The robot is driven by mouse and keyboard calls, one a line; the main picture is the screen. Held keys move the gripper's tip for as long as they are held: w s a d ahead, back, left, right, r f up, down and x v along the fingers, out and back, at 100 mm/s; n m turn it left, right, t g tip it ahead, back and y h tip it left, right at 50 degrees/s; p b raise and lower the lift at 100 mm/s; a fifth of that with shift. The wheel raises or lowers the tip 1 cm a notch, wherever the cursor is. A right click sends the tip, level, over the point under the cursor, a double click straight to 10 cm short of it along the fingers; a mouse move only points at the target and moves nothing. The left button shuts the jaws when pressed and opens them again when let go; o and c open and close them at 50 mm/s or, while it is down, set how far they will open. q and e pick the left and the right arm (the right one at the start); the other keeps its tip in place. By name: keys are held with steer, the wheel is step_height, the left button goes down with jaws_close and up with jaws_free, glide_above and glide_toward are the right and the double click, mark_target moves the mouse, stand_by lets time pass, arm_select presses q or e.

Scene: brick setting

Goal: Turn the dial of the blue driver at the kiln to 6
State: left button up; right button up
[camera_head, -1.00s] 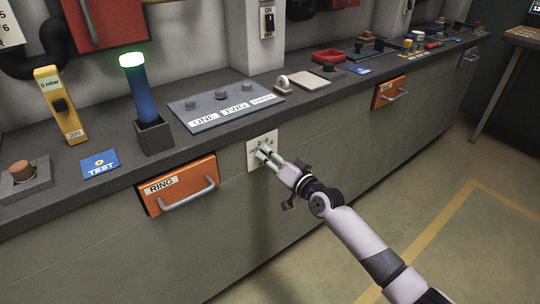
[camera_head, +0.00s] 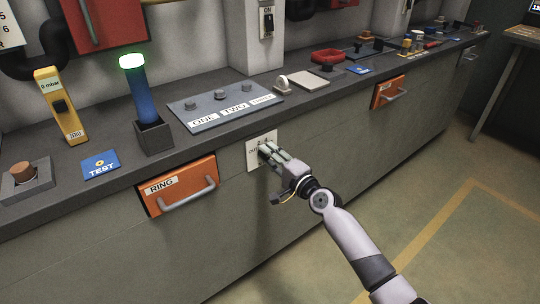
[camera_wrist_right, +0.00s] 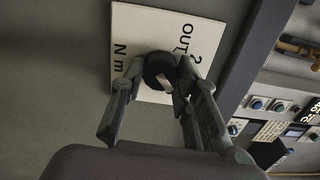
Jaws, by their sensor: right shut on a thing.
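A white square plate (camera_head: 252,153) is fixed on the front face of the counter, below the button panel. In the right wrist view the plate (camera_wrist_right: 150,20) reads "OUT", "2" and "N m", partly covered. A round black dial (camera_wrist_right: 160,68) with a pale pointer mark sits on it. My right gripper (camera_head: 266,151) is at the plate, its fingers shut on the dial from both sides; it also fills the right wrist view (camera_wrist_right: 157,82). The fingers hide much of the scale, so the dial's setting cannot be read. My left gripper is not in view. No driver labelled as such is clear.
A blue cylinder (camera_head: 140,88) with a lit green top stands in a dark holder on the counter (camera_head: 200,140). An orange "RING" drawer (camera_head: 195,175) with a handle is left of the plate. A button panel (camera_head: 225,105) lies above. The floor in front is clear.

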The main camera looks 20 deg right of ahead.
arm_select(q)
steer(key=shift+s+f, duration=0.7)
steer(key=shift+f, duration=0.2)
arm_select(e)
steer(key=shift+f+m, duration=0.1)
steer(key=shift+m, duration=1.1)
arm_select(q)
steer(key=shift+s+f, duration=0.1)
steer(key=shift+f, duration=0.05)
arm_select(e)
steer(key=o, duration=1.2)
steer(key=shift+c, duration=0.2)
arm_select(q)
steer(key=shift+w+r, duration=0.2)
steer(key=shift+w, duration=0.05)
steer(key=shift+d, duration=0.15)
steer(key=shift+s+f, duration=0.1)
arm_select(e)
steer(key=v, duration=1.2)
